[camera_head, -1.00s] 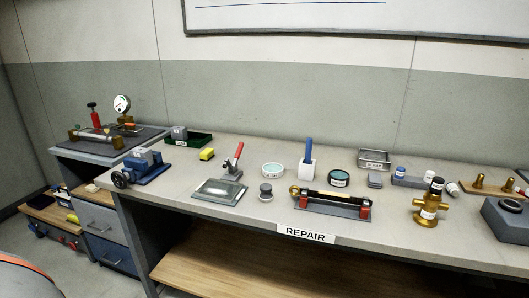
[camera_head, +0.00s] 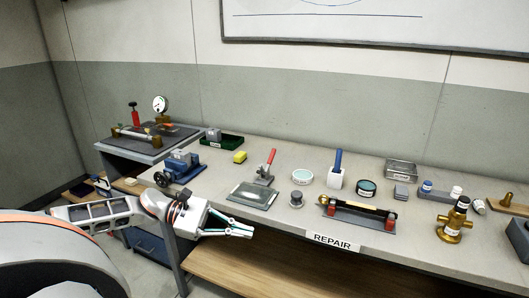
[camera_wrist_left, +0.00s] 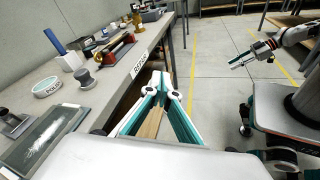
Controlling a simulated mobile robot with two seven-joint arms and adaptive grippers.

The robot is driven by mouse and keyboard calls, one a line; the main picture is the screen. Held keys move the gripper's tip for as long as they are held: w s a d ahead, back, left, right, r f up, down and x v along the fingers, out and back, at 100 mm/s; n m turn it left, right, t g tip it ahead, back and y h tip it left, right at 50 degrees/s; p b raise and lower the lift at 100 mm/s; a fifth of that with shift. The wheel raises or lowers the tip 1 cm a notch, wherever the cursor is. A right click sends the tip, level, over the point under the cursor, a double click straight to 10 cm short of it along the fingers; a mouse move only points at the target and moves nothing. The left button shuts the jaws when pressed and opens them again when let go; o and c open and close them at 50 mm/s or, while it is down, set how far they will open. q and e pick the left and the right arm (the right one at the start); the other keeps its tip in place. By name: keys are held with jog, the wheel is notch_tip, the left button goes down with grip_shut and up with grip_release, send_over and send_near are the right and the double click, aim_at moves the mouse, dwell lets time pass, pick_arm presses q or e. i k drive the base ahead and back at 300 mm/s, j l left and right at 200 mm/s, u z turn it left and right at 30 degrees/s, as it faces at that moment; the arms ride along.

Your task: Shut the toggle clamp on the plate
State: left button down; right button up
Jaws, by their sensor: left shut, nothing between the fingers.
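The toggle clamp (camera_head: 264,178) stands on the bench at the back edge of a flat grey plate (camera_head: 252,196). Its red handle (camera_head: 271,157) points up and leans a little right. In the left wrist view the plate (camera_wrist_left: 45,140) is at the lower left, with part of the clamp (camera_wrist_left: 12,122) at the edge. My left gripper (camera_head: 247,231) is shut and empty, in front of the bench's front edge, apart from plate and clamp. In the left wrist view my right gripper (camera_wrist_left: 242,62) is small and far off over the floor; its jaws are unclear.
A grey round weight (camera_head: 297,200) and a round tin (camera_head: 302,177) stand right of the plate. The REPAIR label (camera_head: 336,242) marks the bench front. The floor before the bench is open.

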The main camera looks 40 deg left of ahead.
aim_at(272, 154)
jog(key=i+j, duration=0.55)
jog(key=j, duration=0.15)
jog(key=i+j, duration=0.55)
jog(key=j, duration=0.2)
